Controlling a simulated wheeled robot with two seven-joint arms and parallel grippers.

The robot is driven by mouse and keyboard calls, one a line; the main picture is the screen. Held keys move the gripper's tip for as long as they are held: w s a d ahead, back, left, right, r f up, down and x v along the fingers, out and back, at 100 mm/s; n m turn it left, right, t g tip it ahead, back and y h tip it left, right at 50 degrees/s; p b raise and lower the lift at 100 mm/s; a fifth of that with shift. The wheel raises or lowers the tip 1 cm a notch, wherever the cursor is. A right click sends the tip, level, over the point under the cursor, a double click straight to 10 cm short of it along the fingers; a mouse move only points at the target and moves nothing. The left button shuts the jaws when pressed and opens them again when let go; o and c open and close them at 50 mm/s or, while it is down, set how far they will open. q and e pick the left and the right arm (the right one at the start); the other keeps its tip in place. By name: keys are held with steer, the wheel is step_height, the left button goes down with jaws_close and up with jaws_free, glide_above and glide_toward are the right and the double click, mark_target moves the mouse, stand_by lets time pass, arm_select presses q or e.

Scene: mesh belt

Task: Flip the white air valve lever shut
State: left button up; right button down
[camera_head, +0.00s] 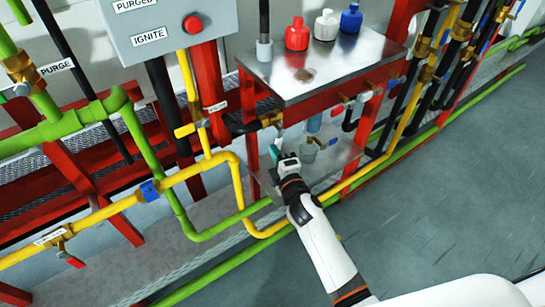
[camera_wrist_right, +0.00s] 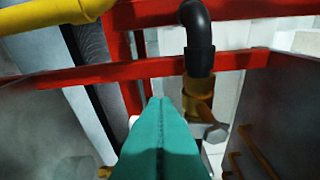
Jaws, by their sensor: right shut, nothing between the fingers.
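My right gripper (camera_head: 275,152) is at the front of the metal bench, below its top and just under a brass valve (camera_head: 271,119) on a black pipe. Its teal fingers are shut and empty. In the wrist view the closed fingers (camera_wrist_right: 160,105) point up the middle, just left of the brass valve body (camera_wrist_right: 199,97) under a black elbow. A small pale piece, perhaps the white lever, shows at the brass valve (camera_head: 279,140). The fingers hide much of what lies behind them, so I cannot tell the lever's angle or whether they touch it. My left gripper is out of view.
A red frame bar (camera_wrist_right: 70,73) crosses behind the fingers in the wrist view. Yellow pipe (camera_head: 237,190) and green pipe (camera_head: 150,160) run left of my right arm. Red, white and blue bottles stand on the bench top (camera_head: 275,75). Open floor (camera_head: 450,190) lies to the right.

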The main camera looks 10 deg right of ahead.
steer(key=shift+w+d+f+b, duration=0.1)
steer(key=shift+d+f+b, duration=0.1)
steer(key=shift+d+b, duration=0.15)
steer(key=shift+d, duration=0.1)
stand_by(0.6)
